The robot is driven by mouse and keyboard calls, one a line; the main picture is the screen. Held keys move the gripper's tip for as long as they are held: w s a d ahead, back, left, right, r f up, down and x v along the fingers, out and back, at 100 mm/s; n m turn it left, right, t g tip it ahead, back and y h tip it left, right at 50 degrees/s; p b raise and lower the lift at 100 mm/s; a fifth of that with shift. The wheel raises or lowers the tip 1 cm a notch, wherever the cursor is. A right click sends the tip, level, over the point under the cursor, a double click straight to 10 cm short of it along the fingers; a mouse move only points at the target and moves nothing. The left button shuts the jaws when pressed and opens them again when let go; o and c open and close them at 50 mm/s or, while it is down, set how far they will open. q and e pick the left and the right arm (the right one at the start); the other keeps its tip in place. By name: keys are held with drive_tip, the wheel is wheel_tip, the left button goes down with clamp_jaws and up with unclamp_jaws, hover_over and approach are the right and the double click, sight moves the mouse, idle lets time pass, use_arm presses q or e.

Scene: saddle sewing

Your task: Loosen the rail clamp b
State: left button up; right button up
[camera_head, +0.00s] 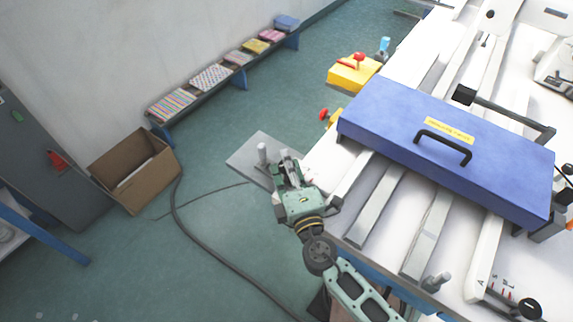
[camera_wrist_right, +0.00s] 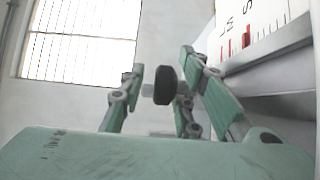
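The knob may belong to rail clamp b, but no letter B is readable. A white rail with a scale and red mark (camera_wrist_right: 262,35) runs beside the right finger.
A blue case (camera_head: 390,130) with a black handle lies across the rails. A yellow box (camera_head: 352,74) with a red knob stands behind the table edge. A cardboard box (camera_head: 135,170) and a dark cable (camera_head: 205,245) are on the green floor, otherwise mostly clear there.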

drive_tip(key=shift+s+d+f, duration=0.1)
drive_tip(key=shift+s+f, duration=0.05)
drive_tip(key=shift+s, duration=0.2)
drive_tip(key=v, duration=1.1)
drive_tip(key=shift+s, duration=0.15)
